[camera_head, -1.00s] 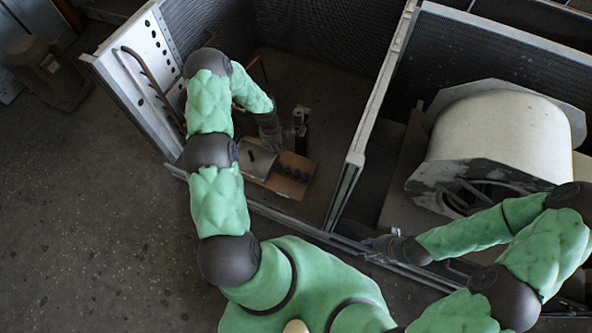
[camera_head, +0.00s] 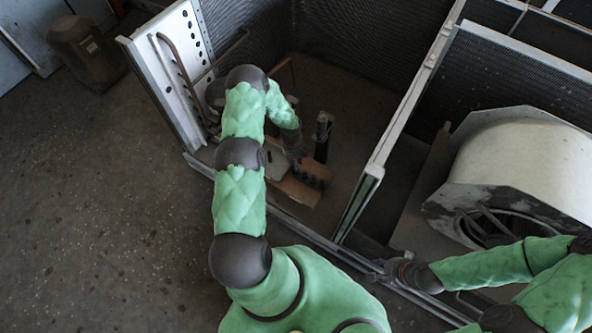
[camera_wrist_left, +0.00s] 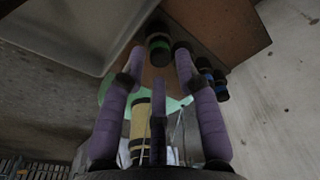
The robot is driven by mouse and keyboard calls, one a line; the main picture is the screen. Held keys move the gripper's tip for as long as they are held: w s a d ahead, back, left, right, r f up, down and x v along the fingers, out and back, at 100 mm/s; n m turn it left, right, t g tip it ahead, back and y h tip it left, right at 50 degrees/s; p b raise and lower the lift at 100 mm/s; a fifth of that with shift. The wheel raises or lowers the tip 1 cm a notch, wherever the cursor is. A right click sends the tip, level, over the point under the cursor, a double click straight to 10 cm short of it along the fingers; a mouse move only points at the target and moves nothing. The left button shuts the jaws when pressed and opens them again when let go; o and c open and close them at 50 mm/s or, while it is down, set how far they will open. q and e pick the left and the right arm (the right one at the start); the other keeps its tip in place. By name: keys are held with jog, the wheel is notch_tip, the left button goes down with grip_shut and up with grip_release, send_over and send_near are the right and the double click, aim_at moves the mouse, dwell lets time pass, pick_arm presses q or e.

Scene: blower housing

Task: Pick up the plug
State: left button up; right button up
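Several dark short cylinders that look like plugs stand on a brown board (camera_head: 302,193). In the left wrist view, one with a green band (camera_wrist_left: 159,46) lies between and just beyond my left gripper's fingertips (camera_wrist_left: 155,58). Others with blue bands (camera_wrist_left: 207,76) stand to the right, beside the right finger. The purple fingers are spread, with no visible grip on anything. In the head view my left gripper (camera_head: 294,152) is over the board, partly hiding the plugs (camera_head: 313,175). My right gripper (camera_head: 381,268) is by the housing's front rail; its fingers are too small to read.
A grey tray (camera_head: 274,165) lies left of the plugs; its rim also shows in the left wrist view (camera_wrist_left: 112,62). A dark upright post (camera_head: 322,137) stands behind the board. A panel (camera_head: 168,75) bounds the left, a divider (camera_head: 400,115) the right. A blower drum (camera_head: 525,165) fills the right bay.

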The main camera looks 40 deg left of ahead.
pick_arm(q)
notch_tip(320, 180, down, 2)
jog(key=shift+d+f, duration=0.15)
jog(key=shift+f, duration=0.05)
jog(key=shift+r, duration=0.1)
jog(key=c, duration=0.6)
